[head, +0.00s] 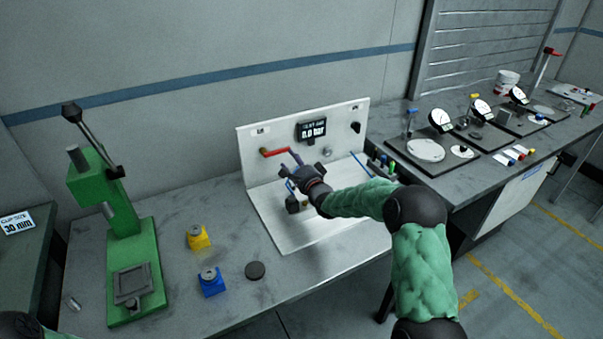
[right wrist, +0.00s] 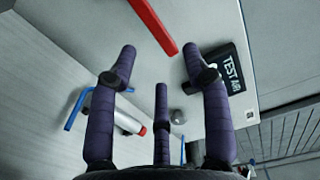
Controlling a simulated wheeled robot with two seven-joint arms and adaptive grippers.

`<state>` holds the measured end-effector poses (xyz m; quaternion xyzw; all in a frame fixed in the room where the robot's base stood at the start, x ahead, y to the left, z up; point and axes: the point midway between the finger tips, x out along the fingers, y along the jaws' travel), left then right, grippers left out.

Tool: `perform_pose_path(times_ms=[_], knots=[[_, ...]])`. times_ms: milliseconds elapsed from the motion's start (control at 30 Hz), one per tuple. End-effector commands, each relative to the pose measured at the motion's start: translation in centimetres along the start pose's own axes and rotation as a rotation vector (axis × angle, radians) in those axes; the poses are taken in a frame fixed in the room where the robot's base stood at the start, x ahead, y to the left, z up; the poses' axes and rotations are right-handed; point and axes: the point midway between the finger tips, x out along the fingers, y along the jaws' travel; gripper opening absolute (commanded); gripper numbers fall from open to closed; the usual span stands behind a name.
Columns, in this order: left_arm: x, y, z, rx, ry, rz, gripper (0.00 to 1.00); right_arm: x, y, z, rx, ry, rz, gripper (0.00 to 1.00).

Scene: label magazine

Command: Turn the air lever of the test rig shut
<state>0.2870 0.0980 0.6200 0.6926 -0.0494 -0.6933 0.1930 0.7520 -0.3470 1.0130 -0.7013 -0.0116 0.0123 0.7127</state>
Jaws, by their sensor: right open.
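The test rig (head: 352,108) is a white upright panel on a white base plate. The red air lever (head: 274,152) is on the left of the panel and lies roughly level. The display (head: 311,130) beside it reads 0.0 bar. My right gripper (head: 292,171) is open and empty in front of the panel, just right of and below the lever. In the right wrist view, the red lever (right wrist: 153,25) is beyond and between the spread fingertips, with no clear contact. My left gripper is out of view.
A green press (head: 135,250) stands on the left of the bench. A yellow block (head: 198,238), a blue block (head: 211,284) and a dark disc (head: 255,271) lie in front. Blue tubing (right wrist: 76,108) and small fittings are near the rig. Gauge stands (head: 440,120) are at the right.

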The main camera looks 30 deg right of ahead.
Motion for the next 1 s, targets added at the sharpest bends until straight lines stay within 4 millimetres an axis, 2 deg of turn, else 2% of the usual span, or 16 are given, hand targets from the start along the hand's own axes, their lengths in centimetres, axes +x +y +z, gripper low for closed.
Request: perform_pose_path(times_ms=[200,400,600,1000], knots=[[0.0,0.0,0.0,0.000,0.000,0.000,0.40,-3.9,0.0,0.0,0.000,0.001,0.001,0.49],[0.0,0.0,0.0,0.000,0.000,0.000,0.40,-6.2,0.1,-0.1,0.001,0.001,0.001,0.49],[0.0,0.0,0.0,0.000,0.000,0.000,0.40,-7.1,0.1,0.0,0.001,0.000,0.001,0.49],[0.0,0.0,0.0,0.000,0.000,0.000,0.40,-7.1,0.1,0.0,0.001,0.000,0.001,0.49]])
